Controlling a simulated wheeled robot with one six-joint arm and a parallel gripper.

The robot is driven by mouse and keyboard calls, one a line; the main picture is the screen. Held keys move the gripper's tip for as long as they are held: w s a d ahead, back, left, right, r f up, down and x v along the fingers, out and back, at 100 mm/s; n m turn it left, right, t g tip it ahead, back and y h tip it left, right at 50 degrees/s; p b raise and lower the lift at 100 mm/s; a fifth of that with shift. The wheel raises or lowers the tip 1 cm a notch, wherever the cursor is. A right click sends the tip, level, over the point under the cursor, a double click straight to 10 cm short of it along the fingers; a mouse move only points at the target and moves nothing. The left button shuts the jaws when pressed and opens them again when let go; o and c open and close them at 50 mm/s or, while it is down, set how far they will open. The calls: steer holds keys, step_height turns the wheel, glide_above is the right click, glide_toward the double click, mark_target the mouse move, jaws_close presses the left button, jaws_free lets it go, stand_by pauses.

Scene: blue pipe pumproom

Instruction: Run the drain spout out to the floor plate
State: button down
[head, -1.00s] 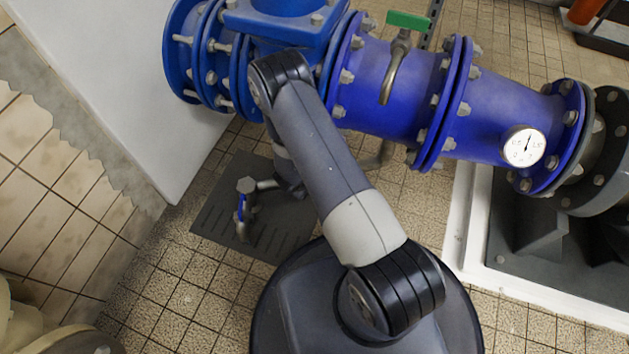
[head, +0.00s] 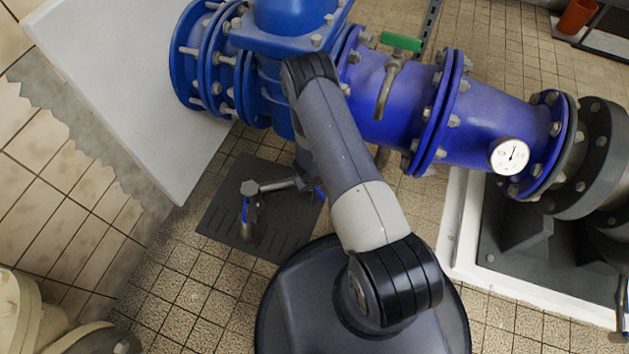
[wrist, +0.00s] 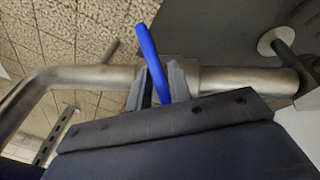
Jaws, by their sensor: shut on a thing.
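A bare metal pipe, seemingly the drain spout (wrist: 85,77), crosses the wrist view and bends down at its left end. In the head view the pipe (head: 278,185) runs from a hex-headed fitting (head: 250,187) to the gripper, which is mostly hidden by my arm. Below the fitting a short piece with a blue strip (head: 245,209) hangs over the floor plate. The dark grey floor plate (head: 222,222) lies on the tiles, slotted along its front.
A large blue flanged pipe (head: 490,110) with a gauge (head: 509,156) and a green-handled valve (head: 401,42) runs behind my arm. A white panel (head: 120,85) stands at the left. A cream casing (head: 30,315) is at bottom left. Tiled floor (head: 175,290) is clear in front of the plate.

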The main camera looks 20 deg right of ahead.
steer(key=shift+f+m+y+b, duration=0.1)
steer(key=shift+m+y+b, duration=0.2)
steer(key=shift+m+b, duration=0.2)
stand_by(1.0)
steer(key=c, duration=1.5)
jaws_free()
steer(key=p+v, duration=0.5)
steer(key=v, duration=0.6)
steer(key=shift+d, duration=0.1)
